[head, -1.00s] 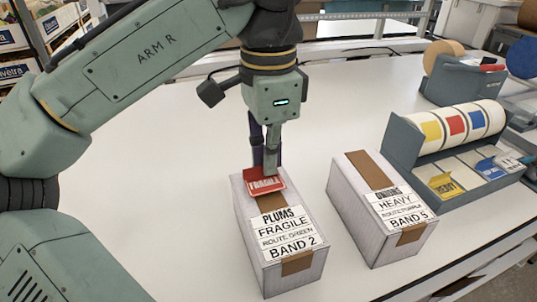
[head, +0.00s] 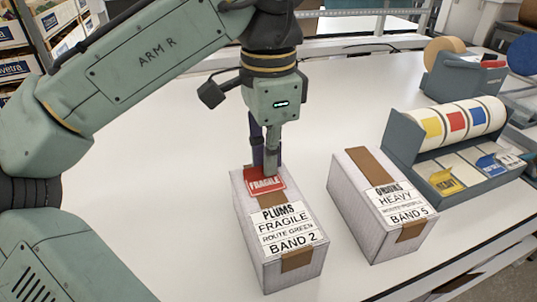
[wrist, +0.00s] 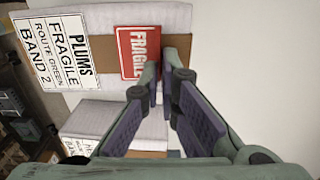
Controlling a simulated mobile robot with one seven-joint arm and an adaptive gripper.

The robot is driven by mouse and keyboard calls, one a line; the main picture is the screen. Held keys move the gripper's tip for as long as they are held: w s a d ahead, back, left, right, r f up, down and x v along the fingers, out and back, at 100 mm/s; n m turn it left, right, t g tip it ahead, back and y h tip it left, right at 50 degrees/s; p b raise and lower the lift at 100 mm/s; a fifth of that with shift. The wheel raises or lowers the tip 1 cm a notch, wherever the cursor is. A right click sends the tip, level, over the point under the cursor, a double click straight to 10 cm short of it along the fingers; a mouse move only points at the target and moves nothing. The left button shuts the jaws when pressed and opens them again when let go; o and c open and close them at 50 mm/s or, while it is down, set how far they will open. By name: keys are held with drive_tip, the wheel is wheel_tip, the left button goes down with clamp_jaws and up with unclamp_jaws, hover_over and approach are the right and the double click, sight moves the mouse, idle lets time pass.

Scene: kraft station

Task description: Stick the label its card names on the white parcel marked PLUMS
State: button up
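The white PLUMS parcel (head: 247,238) stands on the table, its printed card (head: 288,229) reading PLUMS, FRAGILE, ROUTE GREEN, BAND 2. A red FRAGILE label (head: 265,184) lies about flat on its top near the far end, across the brown tape. My gripper (head: 265,168) points down at the label's far edge, its fingertips close together on that edge. In the wrist view, the fingertips (wrist: 166,73) meet the edge of the red label (wrist: 138,48), over the parcel (wrist: 112,76). The fingers hide that edge partly.
A second white parcel, ONIONS (head: 352,208), stands to the right with a gap between. The table left and behind is clear.

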drive_tip(key=o, duration=0.5)
drive_tip(key=shift+o, duration=0.2)
wheel_tip(320, 180, up, 2)
drive_tip(key=p, duration=0.3)
drive_tip(key=shift+r, duration=0.25)
drive_tip(key=shift+r+p, duration=0.3)
drive_tip(key=shift+r, duration=0.75)
